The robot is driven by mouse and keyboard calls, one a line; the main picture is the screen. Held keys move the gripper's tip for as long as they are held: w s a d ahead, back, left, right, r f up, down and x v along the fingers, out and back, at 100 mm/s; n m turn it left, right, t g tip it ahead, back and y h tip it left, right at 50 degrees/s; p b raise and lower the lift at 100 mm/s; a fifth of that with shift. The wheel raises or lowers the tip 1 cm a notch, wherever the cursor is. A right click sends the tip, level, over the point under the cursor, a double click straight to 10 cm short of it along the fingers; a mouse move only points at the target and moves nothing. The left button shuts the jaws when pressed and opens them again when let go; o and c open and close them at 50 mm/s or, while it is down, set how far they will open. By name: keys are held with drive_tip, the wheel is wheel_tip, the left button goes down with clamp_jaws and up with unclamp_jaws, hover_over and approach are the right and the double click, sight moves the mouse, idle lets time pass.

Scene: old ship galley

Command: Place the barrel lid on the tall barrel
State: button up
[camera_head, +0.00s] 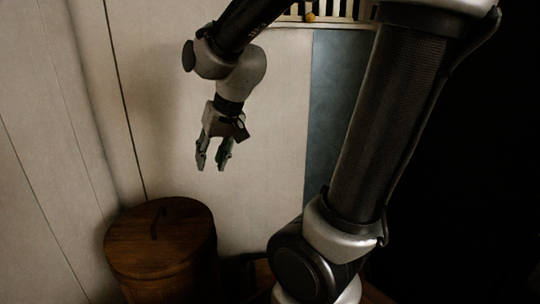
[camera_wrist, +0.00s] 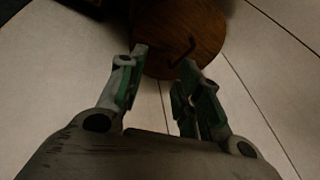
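The tall barrel (camera_head: 165,287) is dark brown wood and stands at the lower left in the head view, beside the pale wall. The round wooden barrel lid (camera_head: 185,222) lies on its top and has a dark handle (camera_head: 156,223). My gripper (camera_head: 212,167) is open and empty, pointing down, above and a little right of the lid with a clear gap. In the wrist view the lid (camera_wrist: 193,33) shows beyond my open fingers (camera_wrist: 160,78), with its dark handle near the right fingertip. The barrel's lower part is cut off by the frame edge.
Pale panelled walls (camera_head: 265,130) stand behind and to the left of the barrel. A blue-grey panel (camera_head: 335,110) is right of the wall, with a slatted rack (camera_head: 335,12) above it. The far right is dark. Free air surrounds my gripper.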

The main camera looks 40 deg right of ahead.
drive_tip(key=s+d+r+n+h, duration=0.1)
drive_tip(key=s+d, duration=0.2)
drive_tip(key=s, duration=0.4)
drive_tip(key=s+d+r+n+h, duration=0.1)
drive_tip(key=s+d+r, duration=0.1)
drive_tip(key=s+d, duration=0.2)
drive_tip(key=s, duration=0.3)
drive_tip(key=shift+d+r+n, duration=0.2)
drive_tip(key=shift+d+n, duration=0.05)
drive_tip(key=shift+n, duration=0.15)
